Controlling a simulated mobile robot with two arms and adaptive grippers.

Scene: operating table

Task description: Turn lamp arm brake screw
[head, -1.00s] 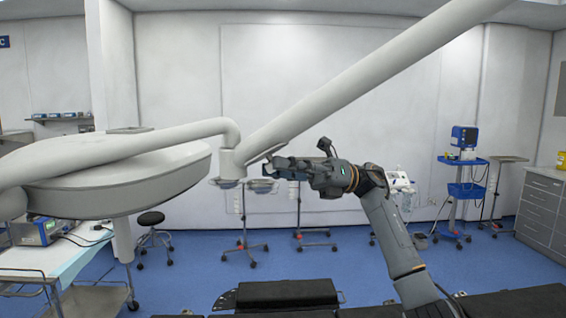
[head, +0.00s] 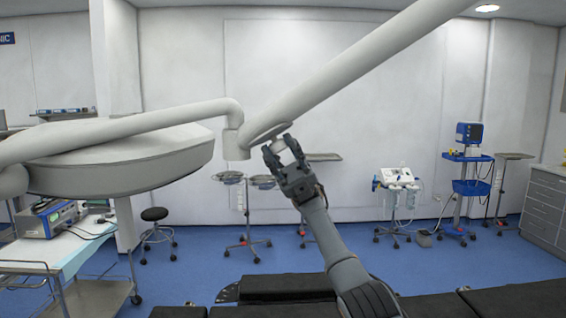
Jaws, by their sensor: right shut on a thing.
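The white lamp arm (head: 330,82) slopes from the upper right down to a vertical joint (head: 236,143) left of the middle. A second arm piece (head: 140,119) runs left from the joint over the big lamp head (head: 120,160). My right gripper (head: 281,148) points up at the underside of the sloping arm, just right of the joint. Its fingers are shut on a small pale part there, the brake screw (head: 284,143), which the fingers mostly hide. My left gripper is not in view.
The black operating table (head: 280,287) lies along the bottom edge. Wheeled tray stands (head: 248,215), a stool (head: 155,214) and a blue monitor cart (head: 470,190) stand behind on the blue floor. A side table (head: 60,255) with a device is at left.

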